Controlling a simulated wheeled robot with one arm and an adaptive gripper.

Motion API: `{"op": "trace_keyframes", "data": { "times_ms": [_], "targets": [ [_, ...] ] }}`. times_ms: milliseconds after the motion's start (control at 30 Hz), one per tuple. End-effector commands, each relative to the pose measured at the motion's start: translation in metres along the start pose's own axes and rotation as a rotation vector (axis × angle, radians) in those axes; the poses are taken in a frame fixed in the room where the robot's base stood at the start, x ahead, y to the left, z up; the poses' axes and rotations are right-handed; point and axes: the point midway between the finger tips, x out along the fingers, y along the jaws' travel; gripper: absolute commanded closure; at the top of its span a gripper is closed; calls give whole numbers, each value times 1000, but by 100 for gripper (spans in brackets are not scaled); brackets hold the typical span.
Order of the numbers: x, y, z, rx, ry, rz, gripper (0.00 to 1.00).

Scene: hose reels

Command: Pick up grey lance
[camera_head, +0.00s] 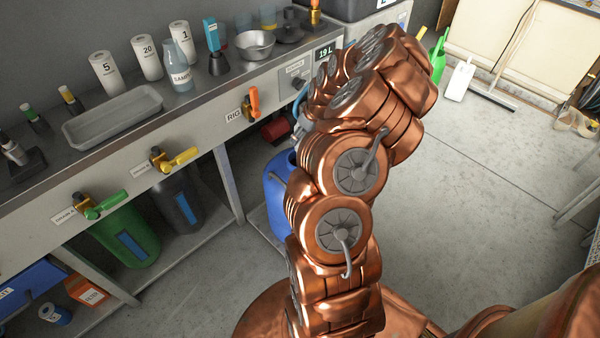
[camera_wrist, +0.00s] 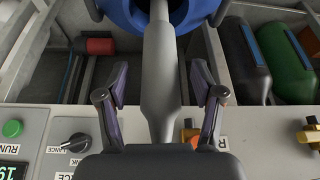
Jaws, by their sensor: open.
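The grey lance (camera_wrist: 160,100) runs down the middle of the wrist view, from the blue container (camera_wrist: 122,12) at the top to near my palm. Its thicker part lies between the two fingers of my gripper (camera_wrist: 160,80). The fingers are open, with a gap on each side of the lance. In the head view my copper arm covers the gripper and the lance. The blue container (camera_head: 277,200) shows there partly behind the arm, below the bench. Whether the lance stands inside the container's mouth is hard to tell.
The bench (camera_head: 225,95) carries bottles, a tray (camera_head: 113,115) and a metal bowl (camera_head: 255,44). Orange (camera_head: 253,100), yellow (camera_head: 180,158) and green (camera_head: 105,205) valve handles stick out of its front. Green (camera_head: 128,235) and dark containers stand below.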

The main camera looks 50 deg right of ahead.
Motion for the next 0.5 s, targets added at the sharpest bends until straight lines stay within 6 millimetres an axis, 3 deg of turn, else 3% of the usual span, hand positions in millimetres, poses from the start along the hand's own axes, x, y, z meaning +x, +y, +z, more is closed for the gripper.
{"op": "trace_keyframes", "data": {
  "times_ms": [133,367,500],
  "targets": [
    [16,-1,0,0,-1,-1,33],
    [17,0,0,1,0,0,33],
    [17,0,0,1,0,0,46]
  ]
}}
